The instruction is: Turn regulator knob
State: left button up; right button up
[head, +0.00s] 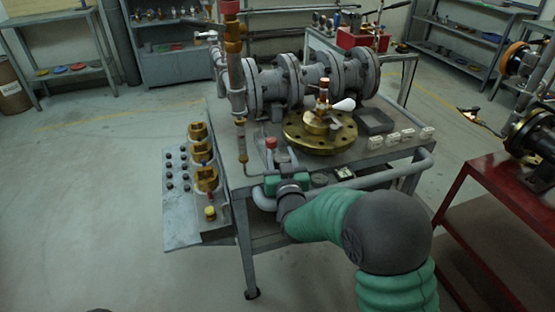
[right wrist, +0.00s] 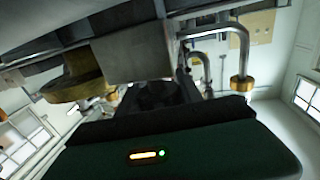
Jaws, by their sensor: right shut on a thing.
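My right gripper (head: 272,160) reaches in from the lower right, at the front left edge of the metal workbench (head: 235,175). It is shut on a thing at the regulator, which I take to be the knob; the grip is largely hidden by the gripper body. A red cap (head: 271,142) shows just beyond the fingers. In the right wrist view the dark fingers (right wrist: 160,93) meet the underside of a grey block (right wrist: 140,48). My left gripper is not in view.
A brass flange (head: 320,132) with a white-handled valve lies right of the gripper. A vertical pipe (head: 236,80) stands close behind on the left. A rail (head: 400,172) runs along the bench front. A red table (head: 490,200) stands at the right. The left floor is open.

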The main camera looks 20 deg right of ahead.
jog(key=m+h, duration=0.1)
jog(key=h+p, duration=0.1)
jog(key=shift+d+r+m+g+h, duration=0.1)
jog(key=shift+r+m+g+h, duration=0.05)
jog(key=shift+m+g+h, duration=0.2)
jog(key=m+g+h+p, duration=0.1)
jog(key=m+h, duration=0.1)
jog(key=d+m+g+h+p, duration=0.1)
jog(key=m+h+p, duration=0.1)
jog(key=h, duration=0.1)
jog(key=shift+s+r+g, duration=0.1)
jog(key=shift+s+g, duration=0.1)
jog(key=shift+g, duration=0.05)
jog(key=m+g+h+p, duration=0.2)
jog(key=h, duration=0.1)
jog(key=shift+s+d, duration=0.15)
jog(key=shift+s, duration=0.05)
jog(key=shift+s+d+m+g+h+p, duration=0.1)
jog(key=shift+m+g+h+p, duration=0.2)
jog(key=shift+m+g+h, duration=0.3)
jog(key=shift+s+d+m+g+h+p, duration=0.1)
jog(key=shift+m+g+h+p, duration=0.15)
jog(key=shift+m+g, duration=0.4)
jog(key=shift+g, duration=0.25)
jog(key=o, duration=1.3)
jog(key=shift+o, duration=0.4)
jog(key=shift+f, duration=0.2)
